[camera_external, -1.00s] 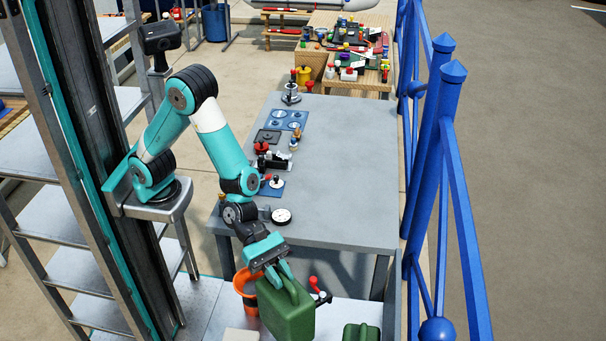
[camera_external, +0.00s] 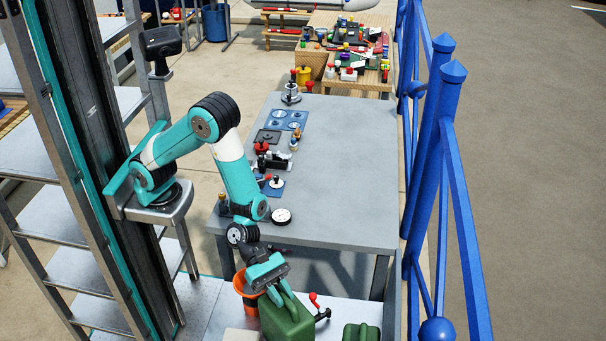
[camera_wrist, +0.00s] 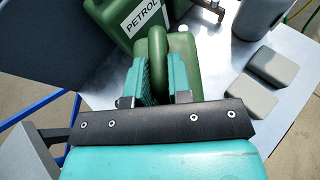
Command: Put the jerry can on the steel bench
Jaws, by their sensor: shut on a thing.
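A green jerry can (camera_external: 289,322) hangs at the lower middle of the external view, and its bottom is cut off by the frame. My gripper (camera_external: 281,292) is shut on its top handle. In the wrist view the handle stands between my two teal fingers (camera_wrist: 158,80), with the green body (camera_wrist: 185,62) behind. Whether the can touches the surface below cannot be told. A grey bench (camera_external: 350,185), which looks like the steel bench, lies beyond the can, its near edge past my gripper.
Another green can (camera_external: 361,333) stands to the right; a can marked PETROL (camera_wrist: 130,18) shows in the wrist view. An orange container (camera_external: 243,291) is left of the held can. Fittings line the bench's left side; its right is clear. A blue railing (camera_external: 420,150) runs alongside.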

